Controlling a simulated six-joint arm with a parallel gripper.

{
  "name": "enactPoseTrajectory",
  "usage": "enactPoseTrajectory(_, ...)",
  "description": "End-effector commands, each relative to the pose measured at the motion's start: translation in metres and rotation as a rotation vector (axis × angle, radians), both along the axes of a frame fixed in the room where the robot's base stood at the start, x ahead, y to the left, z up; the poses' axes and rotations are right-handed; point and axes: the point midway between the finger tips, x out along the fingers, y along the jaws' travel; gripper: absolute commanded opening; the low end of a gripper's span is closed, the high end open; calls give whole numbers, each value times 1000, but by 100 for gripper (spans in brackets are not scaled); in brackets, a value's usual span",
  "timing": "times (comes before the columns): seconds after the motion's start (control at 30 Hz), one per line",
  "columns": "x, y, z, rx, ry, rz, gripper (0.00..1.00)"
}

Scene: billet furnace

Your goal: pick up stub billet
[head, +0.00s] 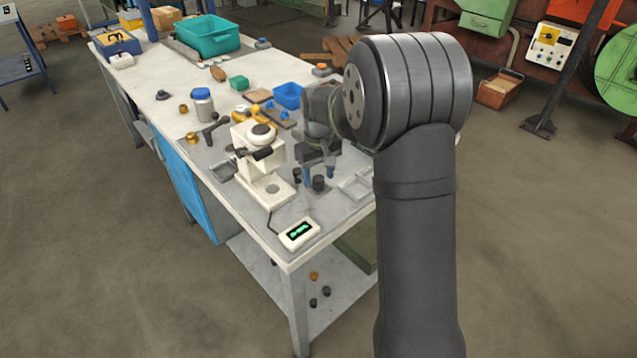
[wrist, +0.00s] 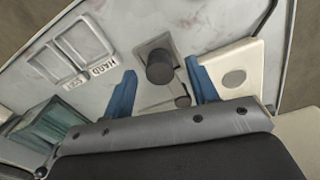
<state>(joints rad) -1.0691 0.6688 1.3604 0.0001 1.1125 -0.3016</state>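Two dark cylindrical billets stand on the bench beside the white tester. The larger one (head: 319,184) also shows in the wrist view (wrist: 160,68). The smaller one (head: 297,174) shows in the wrist view (wrist: 183,101), lower and nearer the right finger. I cannot tell for sure which is the stub billet. My gripper (head: 318,178) points down over them, its two blue fingers apart and empty. In the wrist view my gripper (wrist: 160,85) has the larger billet between its fingers in the picture, with clear gaps on both sides. I see no contact.
The white tester (head: 262,160) stands close on the left, with its display (head: 299,233) in front. A pale sorting tray (head: 357,184) labelled HARD lies right of the billets. Blue bin (head: 288,95), jar (head: 202,104) and teal crate (head: 207,36) stand farther back.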

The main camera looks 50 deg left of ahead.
Motion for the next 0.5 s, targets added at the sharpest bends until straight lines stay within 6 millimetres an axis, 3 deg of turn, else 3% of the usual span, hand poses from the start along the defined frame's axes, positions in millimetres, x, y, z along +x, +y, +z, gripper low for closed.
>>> enactPoseTrajectory(0.03, 0, 0, 0, 0, 0, 0, 44)
enactPoseTrajectory(0.27, 0, 0, 0, 0, 0, 0, 0)
enactPoseTrajectory(0.5, 0, 0, 1, 1, 0, 0, 0)
